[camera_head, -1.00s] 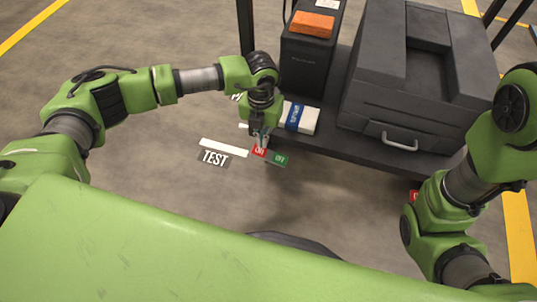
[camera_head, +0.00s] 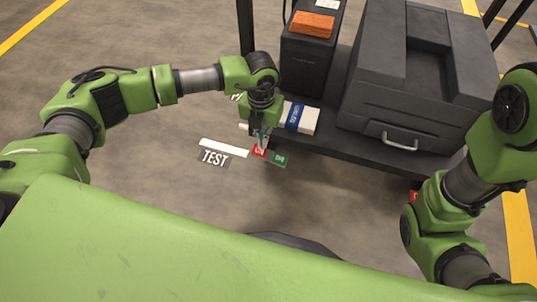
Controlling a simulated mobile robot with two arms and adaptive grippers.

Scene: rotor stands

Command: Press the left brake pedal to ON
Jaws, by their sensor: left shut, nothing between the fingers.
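The left brake pedal shows as a red pad (camera_head: 260,152) and a green pad (camera_head: 279,160) side by side at the cart's near left corner. Their lettering is small and hard to read. My left gripper (camera_head: 261,145) points down at the red pad, shut, with nothing held. I cannot tell whether its tips touch the pad. My right arm (camera_head: 450,200) is at the right; its gripper is out of the picture.
The dark cart (camera_head: 350,145) carries a black case (camera_head: 415,80), a black box (camera_head: 308,65) with an orange block (camera_head: 312,24), and a white and blue pack (camera_head: 300,117). A TEST label (camera_head: 214,157) lies left of the pedal. Another red piece (camera_head: 413,196) shows by my right arm.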

